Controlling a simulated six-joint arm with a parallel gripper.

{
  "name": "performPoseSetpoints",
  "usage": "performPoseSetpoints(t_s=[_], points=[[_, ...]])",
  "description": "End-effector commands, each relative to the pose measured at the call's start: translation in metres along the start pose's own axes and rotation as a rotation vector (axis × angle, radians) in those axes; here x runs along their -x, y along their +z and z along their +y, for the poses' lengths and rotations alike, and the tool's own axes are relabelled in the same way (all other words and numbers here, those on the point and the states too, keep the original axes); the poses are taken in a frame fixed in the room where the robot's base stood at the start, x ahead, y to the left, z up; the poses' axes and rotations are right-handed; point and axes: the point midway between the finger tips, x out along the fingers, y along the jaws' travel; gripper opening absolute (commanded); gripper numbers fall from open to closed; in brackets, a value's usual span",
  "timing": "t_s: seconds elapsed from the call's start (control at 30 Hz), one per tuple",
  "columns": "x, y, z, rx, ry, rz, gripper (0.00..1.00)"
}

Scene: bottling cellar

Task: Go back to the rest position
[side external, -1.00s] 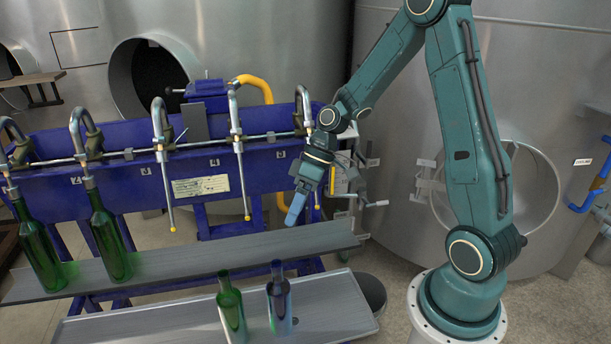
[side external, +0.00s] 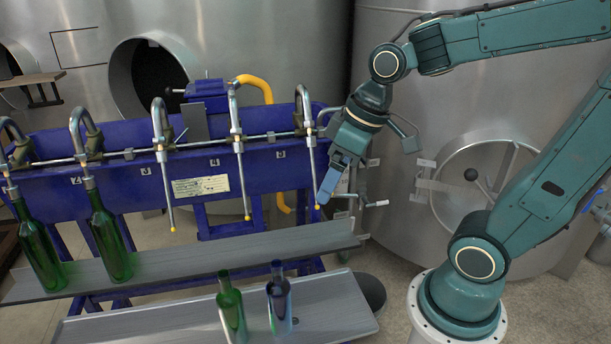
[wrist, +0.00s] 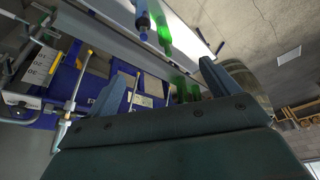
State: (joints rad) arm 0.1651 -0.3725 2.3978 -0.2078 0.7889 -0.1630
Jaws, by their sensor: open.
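My gripper (side external: 328,184) hangs in the air at the right end of the blue filling machine (side external: 150,180), beside the last spout. It is open, with nothing between its fingers. In the wrist view the two fingers of my gripper (wrist: 165,90) stand apart. Two green bottles (side external: 108,240) (side external: 38,248) stand upright under the left spouts on the upper grey shelf (side external: 215,254). A smaller green bottle (side external: 231,308) and a blue bottle (side external: 279,300) stand on the lower shelf (side external: 335,300), below and left of my gripper. The blue bottle also shows in the wrist view (wrist: 142,20).
Several metal spouts (side external: 240,150) hang along the machine's front, the rightmost close to my gripper. A large steel tank (side external: 420,100) with a round hatch (side external: 490,175) stands behind my arm. The right part of the upper shelf is bare.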

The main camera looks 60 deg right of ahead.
Motion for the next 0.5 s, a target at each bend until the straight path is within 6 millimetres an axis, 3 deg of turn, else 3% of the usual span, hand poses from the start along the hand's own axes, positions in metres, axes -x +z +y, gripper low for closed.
performPoseSetpoints(t_s=[0.2,0.5], points=[[0.028,0.024,-0.009,-0.053,0.059,0.065,0.87],[0.050,0.051,-0.013,-0.128,0.099,0.136,0.87]])
